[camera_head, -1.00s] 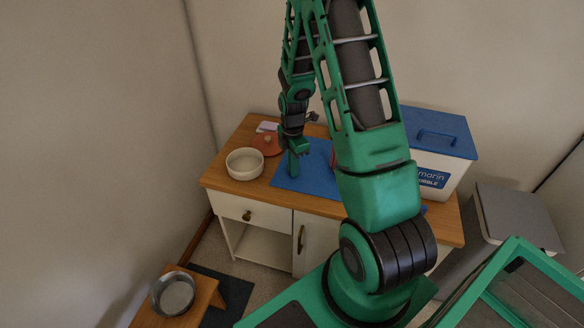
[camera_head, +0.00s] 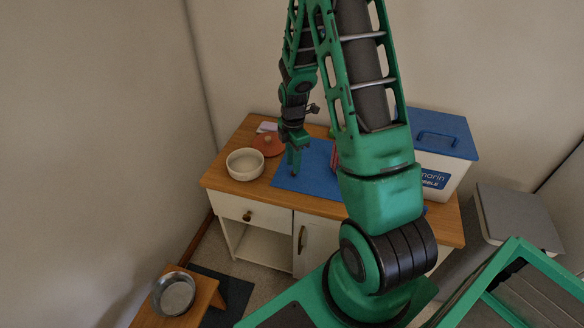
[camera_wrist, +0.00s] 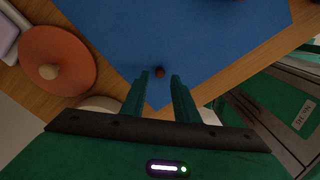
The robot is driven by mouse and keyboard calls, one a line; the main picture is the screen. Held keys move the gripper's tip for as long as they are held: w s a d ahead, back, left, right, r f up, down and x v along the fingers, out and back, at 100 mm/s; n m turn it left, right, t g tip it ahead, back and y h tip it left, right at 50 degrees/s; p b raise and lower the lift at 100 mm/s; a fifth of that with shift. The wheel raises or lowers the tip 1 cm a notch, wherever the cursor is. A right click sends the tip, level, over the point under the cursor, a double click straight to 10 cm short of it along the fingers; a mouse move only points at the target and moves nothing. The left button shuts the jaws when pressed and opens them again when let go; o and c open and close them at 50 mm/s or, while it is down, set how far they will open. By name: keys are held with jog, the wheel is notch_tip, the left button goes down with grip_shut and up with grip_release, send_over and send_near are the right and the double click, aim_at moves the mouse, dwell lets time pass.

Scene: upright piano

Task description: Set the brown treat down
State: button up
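The brown treat (camera_wrist: 160,72) is a small round ball on the blue mat (camera_wrist: 215,40), near the mat's edge. In the wrist view it lies at the opening between the two fingertips of my gripper (camera_wrist: 160,77), with a gap to each finger. My gripper is open. In the head view my gripper (camera_head: 294,172) points down over the left part of the mat (camera_head: 315,180), and the treat is too small there to make out clearly.
A cream bowl (camera_head: 245,164) stands left of the mat, with an orange lid with a knob (camera_head: 268,144) behind it. A white bin with a blue lid (camera_head: 437,135) stands at the right. A metal bowl (camera_head: 174,294) sits on a low stool (camera_head: 205,293).

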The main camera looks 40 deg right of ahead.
jog(key=s+r+m, duration=0.3)
jog(key=r, duration=0.5)
jog(key=s+r+m, duration=0.3)
jog(key=r, duration=0.5)
jog(key=s+a+r+m, duration=0.1)
jog(key=s+r+m, duration=0.3)
jog(key=s+m, duration=0.4)
jog(key=s+a+r+m, duration=0.2)
jog(key=s+r+m, duration=0.2)
jog(key=s+m, duration=0.5)
jog(key=s, duration=0.5)
jog(key=shift+s+r, duration=0.2)
jog(key=shift+s, duration=0.2)
jog(key=shift+w+d+f, duration=0.1)
jog(key=shift+w+f, duration=0.15)
jog(key=shift+w, duration=0.4)
